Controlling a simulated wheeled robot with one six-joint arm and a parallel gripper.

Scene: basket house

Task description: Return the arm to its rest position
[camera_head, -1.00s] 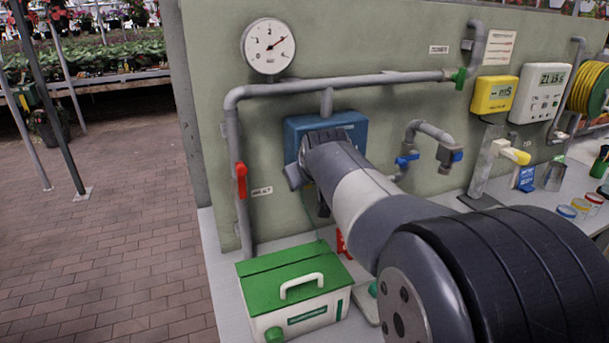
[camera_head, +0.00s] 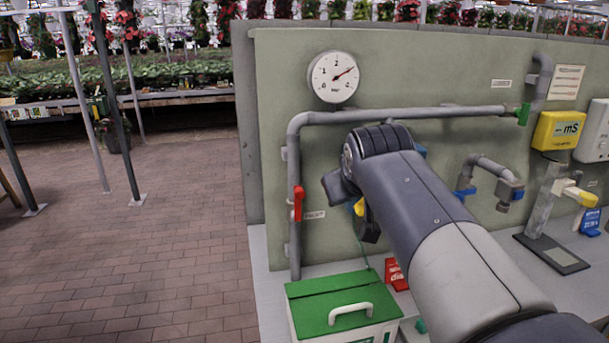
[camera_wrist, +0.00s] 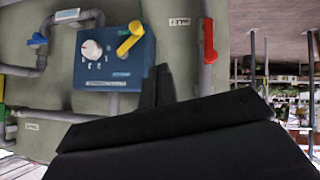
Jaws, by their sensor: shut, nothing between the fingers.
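My arm (camera_head: 430,215) reaches from the lower right up toward the panel in the head view. My gripper (camera_wrist: 160,85) is shut and empty in the wrist view, its dark fingers in front of the lower edge of a blue control box (camera_wrist: 115,55). The box carries a white dial (camera_wrist: 91,50) and a yellow lever (camera_wrist: 130,40). In the head view my wrist hides most of the box, and the fingers are only partly visible below it. I cannot tell whether the fingertips touch the panel.
A grey pipe (camera_head: 420,115) with a red lever (camera_head: 298,203) runs along the panel (camera_head: 450,75). A pressure gauge (camera_head: 334,77) hangs above. A green-lidded case (camera_head: 335,300) stands on the bench below. A tap (camera_head: 490,180) is to the right. The brick floor (camera_head: 120,240) at left is open.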

